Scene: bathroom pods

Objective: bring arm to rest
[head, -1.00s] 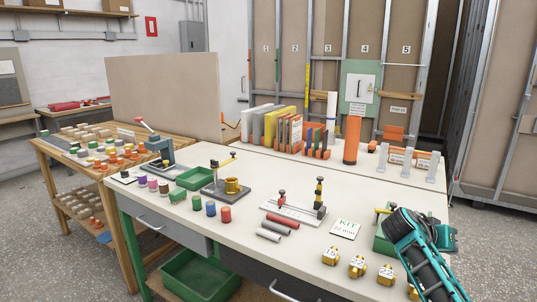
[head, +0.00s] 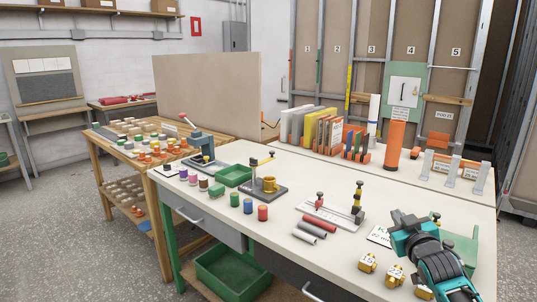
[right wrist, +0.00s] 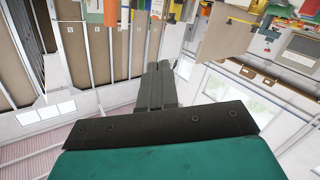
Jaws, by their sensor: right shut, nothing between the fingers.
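My right arm comes in at the lower right of the head view, over the right end of the white workbench (head: 330,262). Its teal and black gripper (head: 408,232) is above the bench and covers part of the KIT card (head: 379,236). The fingertips are hard to make out there. In the right wrist view the two dark fingers (right wrist: 158,70) lie together, shut and empty, pointing away towards the wall panels. My left gripper is not in view.
Yellow numbered blocks (head: 367,262) and a green holder (head: 461,250) are close to the right gripper.

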